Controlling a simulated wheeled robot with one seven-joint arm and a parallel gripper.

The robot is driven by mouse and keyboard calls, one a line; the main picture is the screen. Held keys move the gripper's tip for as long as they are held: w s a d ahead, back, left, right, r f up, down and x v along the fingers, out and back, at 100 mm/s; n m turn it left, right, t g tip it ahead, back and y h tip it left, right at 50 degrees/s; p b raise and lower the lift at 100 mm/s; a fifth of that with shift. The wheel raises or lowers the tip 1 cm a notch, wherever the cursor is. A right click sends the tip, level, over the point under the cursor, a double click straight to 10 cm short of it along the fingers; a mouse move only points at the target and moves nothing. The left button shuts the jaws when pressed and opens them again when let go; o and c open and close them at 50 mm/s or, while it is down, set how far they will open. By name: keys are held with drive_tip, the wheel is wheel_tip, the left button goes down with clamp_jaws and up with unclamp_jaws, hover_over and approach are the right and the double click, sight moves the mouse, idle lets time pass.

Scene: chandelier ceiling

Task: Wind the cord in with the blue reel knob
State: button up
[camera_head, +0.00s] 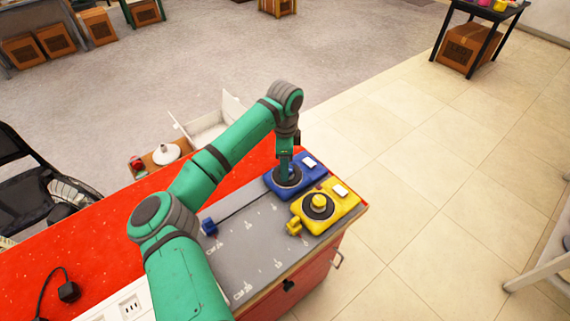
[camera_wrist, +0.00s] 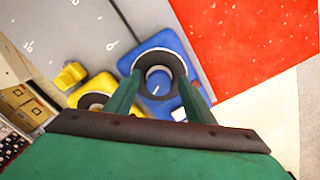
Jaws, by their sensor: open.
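The blue reel unit (camera_head: 309,173) sits on the grey board (camera_head: 237,257) on the red table. In the head view its round dark-ringed drum and knob are mostly hidden under my gripper (camera_head: 286,168). In the wrist view the blue reel knob (camera_wrist: 158,82) shows as a round top within a dark ring. My gripper (camera_wrist: 160,88) is open, pointing down, with one finger on each side of the knob; I cannot tell whether they touch it. A thin dark cord (camera_head: 243,203) runs from the blue reel across the board to a small blue block (camera_head: 209,227).
A yellow reel unit (camera_head: 341,201) with its own knob stands close beside the blue one, a small yellow block (camera_head: 293,227) next to it. A black plug (camera_head: 68,292) lies on the red tabletop (camera_head: 110,232). An open white box (camera_head: 210,128) is behind the table.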

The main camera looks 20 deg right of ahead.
drive_tip(key=shift+w, duration=0.15)
drive_tip(key=shift+s, duration=0.25)
drive_tip(key=c, duration=1.1)
drive_tip(key=shift+o, duration=0.2)
drive_tip(key=shift+m, duration=0.3)
